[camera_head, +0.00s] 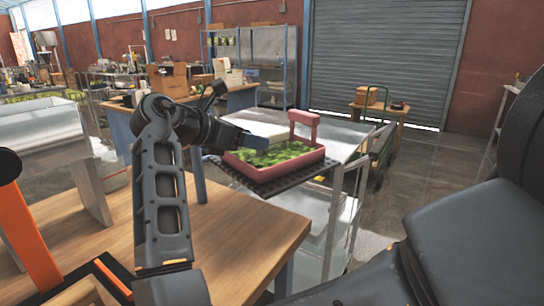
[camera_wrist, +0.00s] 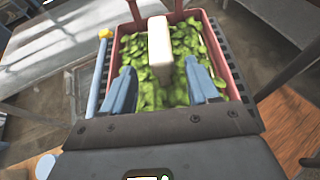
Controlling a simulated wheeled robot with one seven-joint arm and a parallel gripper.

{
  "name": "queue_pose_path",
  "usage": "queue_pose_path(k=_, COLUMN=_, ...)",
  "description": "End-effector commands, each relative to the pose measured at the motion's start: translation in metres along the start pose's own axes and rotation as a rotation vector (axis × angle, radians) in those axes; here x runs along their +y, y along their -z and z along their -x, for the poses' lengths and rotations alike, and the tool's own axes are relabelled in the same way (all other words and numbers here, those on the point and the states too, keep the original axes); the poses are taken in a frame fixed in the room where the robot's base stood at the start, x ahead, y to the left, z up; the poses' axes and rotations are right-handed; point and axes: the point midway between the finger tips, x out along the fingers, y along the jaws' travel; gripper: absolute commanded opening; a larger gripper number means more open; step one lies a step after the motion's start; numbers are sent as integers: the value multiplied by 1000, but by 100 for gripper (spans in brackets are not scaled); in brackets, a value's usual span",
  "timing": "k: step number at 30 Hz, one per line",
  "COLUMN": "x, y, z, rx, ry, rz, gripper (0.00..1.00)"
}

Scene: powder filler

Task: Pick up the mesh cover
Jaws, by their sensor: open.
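A pink-red tray (camera_head: 290,168) full of green leaves (camera_head: 270,154) stands on a dark, grid-like sheet (camera_head: 318,168) at the corner of a metal cart. An arched pink handle (camera_head: 304,118) rises at the tray's far side. A cream bar (camera_wrist: 160,45) stands over the leaves in the wrist view. I cannot tell for sure which piece is the mesh cover. My gripper (camera_wrist: 157,78) is open, its two blue fingers over the leaves, one on each side of the bar's near end. I cannot tell whether they touch it. The bar hides some leaves.
The metal cart (camera_head: 345,142) has a lower shelf and upright posts. A wooden table (camera_head: 240,225) lies in front, mostly clear. A metal box-shaped machine (camera_head: 40,125) stands at the left. A stick with a yellow end (camera_wrist: 105,34) lies left of the tray in the wrist view.

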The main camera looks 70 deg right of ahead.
Motion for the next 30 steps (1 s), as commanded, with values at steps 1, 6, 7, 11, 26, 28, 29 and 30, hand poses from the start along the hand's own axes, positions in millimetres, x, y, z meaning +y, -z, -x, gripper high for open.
queue_pose_path(k=1, x=-1, y=0, z=-6, rx=0, ry=3, rz=0, gripper=60)
queue_pose_path(k=6, x=-1, y=-1, z=-23, rx=0, ry=2, rz=0, gripper=60)
queue_pose_path(k=7, x=-1, y=-1, z=-25, rx=-1, ry=1, rz=0, gripper=60)
queue_pose_path(k=11, x=-2, y=-2, z=-42, rx=-1, ry=3, rz=-1, gripper=60)
queue_pose_path(k=26, x=-2, y=-1, z=-74, rx=-1, ry=-1, rz=0, gripper=60)
queue_pose_path(k=28, x=-2, y=-1, z=-74, rx=-1, ry=0, rz=0, gripper=55)
queue_pose_path(k=29, x=-2, y=-1, z=-74, rx=-1, ry=0, rz=0, gripper=52)
queue_pose_path(k=30, x=-2, y=-1, z=-74, rx=-1, ry=0, rz=0, gripper=48)
